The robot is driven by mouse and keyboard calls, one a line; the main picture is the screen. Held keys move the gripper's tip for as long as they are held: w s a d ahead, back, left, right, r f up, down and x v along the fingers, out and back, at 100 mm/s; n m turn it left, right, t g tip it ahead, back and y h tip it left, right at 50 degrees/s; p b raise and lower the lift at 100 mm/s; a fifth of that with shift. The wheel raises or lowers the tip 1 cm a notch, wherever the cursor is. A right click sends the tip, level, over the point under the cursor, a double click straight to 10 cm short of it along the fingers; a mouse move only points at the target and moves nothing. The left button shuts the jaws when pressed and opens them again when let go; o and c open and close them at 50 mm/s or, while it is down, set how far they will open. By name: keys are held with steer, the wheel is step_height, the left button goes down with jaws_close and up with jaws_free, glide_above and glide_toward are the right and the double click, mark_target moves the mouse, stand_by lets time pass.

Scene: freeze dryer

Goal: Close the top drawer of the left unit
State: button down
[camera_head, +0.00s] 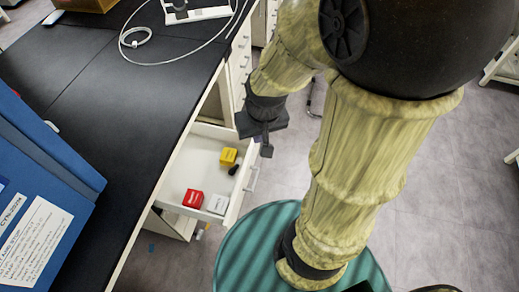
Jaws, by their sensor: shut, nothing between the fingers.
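An open white drawer (203,168) sticks out to the right from under the black bench top. It holds a yellow box (228,156), a red box (193,199), a white box (218,204) and a small dark item. Its handle (252,178) is on the outer front face, on the right. My gripper (266,147) is shut and empty, pointing down near the far end of the drawer's front. I cannot tell whether it touches the drawer.
The black bench top (95,110) runs along the left, with a coiled cable (135,38) on it. A blue machine (45,175) stands at the lower left. More drawer fronts (240,62) lie farther back. Grey floor (440,200) is open at the right.

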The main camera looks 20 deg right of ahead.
steer(key=w+d+f+m+t+y+b, duration=0.1)
steer(key=w+d+f+m+y+b, duration=0.1)
steer(key=d+f+m+b, duration=0.3)
steer(key=w+d+f+m+t+y+b, duration=0.1)
steer(key=w+d+f+m+b, duration=0.4)
steer(key=f+m+b, duration=0.6)
steer(key=w+d+f+m+y+b, duration=0.4)
steer(key=d+f+m+b, duration=0.2)
steer(key=f, duration=0.7)
steer(key=m+b, duration=0.2)
steer(key=b, duration=0.1)
steer(key=shift+m+t, duration=0.3)
steer(key=shift+t, duration=0.1)
steer(key=shift+w+f, duration=0.1)
steer(key=b, duration=0.3)
glide_toward(253, 152)
steer(key=x, duration=0.5)
steer(key=shift+a, duration=0.3)
